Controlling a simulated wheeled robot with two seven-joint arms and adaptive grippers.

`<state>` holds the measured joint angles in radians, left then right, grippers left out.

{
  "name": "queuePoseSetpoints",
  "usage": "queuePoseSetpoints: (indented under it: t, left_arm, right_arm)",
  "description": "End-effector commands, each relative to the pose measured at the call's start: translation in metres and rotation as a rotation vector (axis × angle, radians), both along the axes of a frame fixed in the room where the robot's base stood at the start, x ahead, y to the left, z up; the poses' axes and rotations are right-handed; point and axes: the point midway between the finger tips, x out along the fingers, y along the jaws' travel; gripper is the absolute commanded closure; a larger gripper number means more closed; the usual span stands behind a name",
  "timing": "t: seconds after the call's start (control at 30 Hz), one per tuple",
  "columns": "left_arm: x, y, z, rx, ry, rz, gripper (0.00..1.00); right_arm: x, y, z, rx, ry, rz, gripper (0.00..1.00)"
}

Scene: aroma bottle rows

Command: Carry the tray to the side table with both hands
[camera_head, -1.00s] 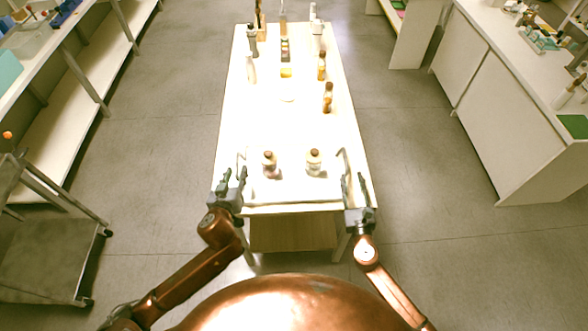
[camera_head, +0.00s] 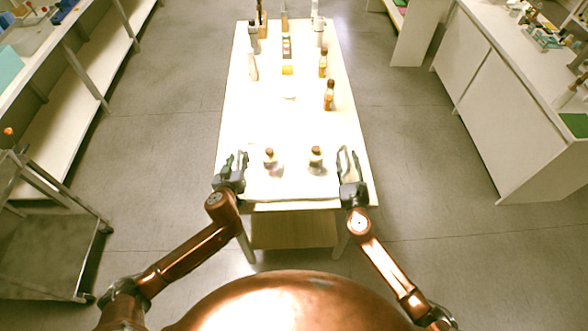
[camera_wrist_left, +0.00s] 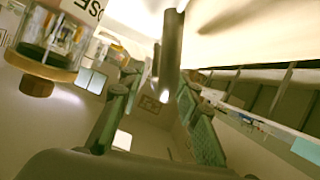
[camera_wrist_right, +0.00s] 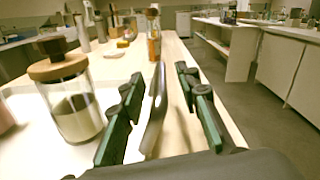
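The white tray (camera_head: 292,189) lies on the near end of the white table and is hard to tell from its top. Two capped bottles stand upright on it, a left bottle (camera_head: 269,161) and a right bottle (camera_head: 316,161). My left gripper (camera_head: 237,158) is open at the tray's left side, with the grey left handle (camera_wrist_left: 171,50) between its spread fingers in the left wrist view. My right gripper (camera_head: 347,155) is open at the right side. The thin right handle (camera_wrist_right: 154,112) stands between its fingers, with gaps visible on both sides.
Brown bottles (camera_head: 329,96) and other containers stand on the far part of the white table (camera_head: 245,110). A metal cart (camera_head: 50,240) is at the left. A white side counter (camera_head: 505,110) is at the right, with clear floor between.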

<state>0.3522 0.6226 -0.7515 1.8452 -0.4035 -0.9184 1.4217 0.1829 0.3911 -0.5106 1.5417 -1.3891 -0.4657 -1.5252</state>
Motion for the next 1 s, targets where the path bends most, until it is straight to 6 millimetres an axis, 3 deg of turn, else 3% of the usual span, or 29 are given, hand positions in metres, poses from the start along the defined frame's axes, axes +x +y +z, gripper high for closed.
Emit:
queuePoseSetpoints:
  t: [0.13,0.57,1.0]
  left_arm:
    - [0.0000,-0.0007,0.0000,0.000,0.000,-0.001,0.71]
    - [-0.0001,-0.0001,-0.0003,0.001,0.001,0.000,1.00]
    - [0.0000,0.0030,-0.0008,0.004,0.001,0.006,1.00]
  right_arm:
    - [-0.0004,-0.0007,-0.0001,0.000,0.000,-0.001,0.71]
    - [-0.0005,-0.0015,-0.0001,-0.001,0.001,-0.002,1.00]
    - [-0.0004,-0.0019,-0.0007,-0.002,0.000,-0.003,1.00]
